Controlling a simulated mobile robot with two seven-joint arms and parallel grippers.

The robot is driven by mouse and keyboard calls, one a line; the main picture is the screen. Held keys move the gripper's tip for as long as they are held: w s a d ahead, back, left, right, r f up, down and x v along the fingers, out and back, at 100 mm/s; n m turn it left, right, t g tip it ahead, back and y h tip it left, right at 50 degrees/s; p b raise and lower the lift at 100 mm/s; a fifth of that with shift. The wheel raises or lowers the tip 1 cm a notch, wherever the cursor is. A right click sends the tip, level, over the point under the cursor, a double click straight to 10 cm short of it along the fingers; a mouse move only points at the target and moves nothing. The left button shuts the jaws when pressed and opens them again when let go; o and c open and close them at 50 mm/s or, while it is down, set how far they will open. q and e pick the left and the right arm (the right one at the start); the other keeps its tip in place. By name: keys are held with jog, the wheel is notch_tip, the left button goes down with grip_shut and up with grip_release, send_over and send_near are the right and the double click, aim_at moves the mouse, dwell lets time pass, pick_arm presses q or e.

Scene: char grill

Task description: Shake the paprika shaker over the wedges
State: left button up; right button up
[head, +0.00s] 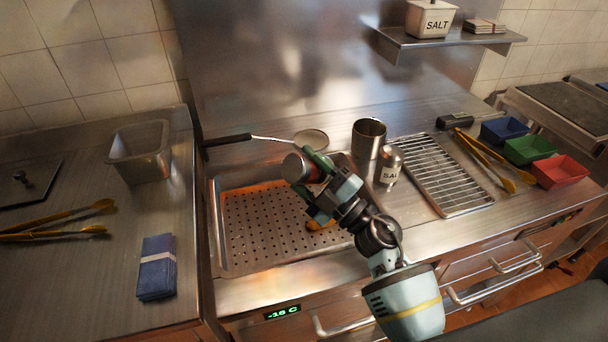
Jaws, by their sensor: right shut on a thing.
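The paprika shaker (292,167) has a metal end and a reddish band. It is tipped well over to the left, held above the perforated pan. My right gripper (314,177) is shut on it, and its fingers hide part of the shaker's body. A small yellow-orange piece, seemingly a wedge (318,225), shows in the pan (262,262) below my gripper. My gripper and wrist hide the area around it, so I cannot tell how many wedges lie there. No falling powder is visible. My left gripper is out of view.
A salt shaker (389,166) and a metal cup (369,138) stand close right of my gripper. A long-handled strainer (311,139) lies behind. A wire rack (446,172), tongs (487,160) and coloured trays (530,150) are further right. A blue cloth (157,268) lies left.

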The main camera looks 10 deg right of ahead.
notch_tip(320, 180, down, 2)
jog(key=shift+f, duration=0.15)
notch_tip(320, 180, up, 3)
jog(key=shift+a+f, duration=0.1)
notch_tip(320, 180, down, 3)
jog(key=shift+r, duration=0.1)
notch_tip(320, 180, up, 3)
notch_tip(320, 180, down, 3)
jog(key=shift+f, duration=0.1)
jog(key=shift+r, duration=0.2)
dwell(0.4)
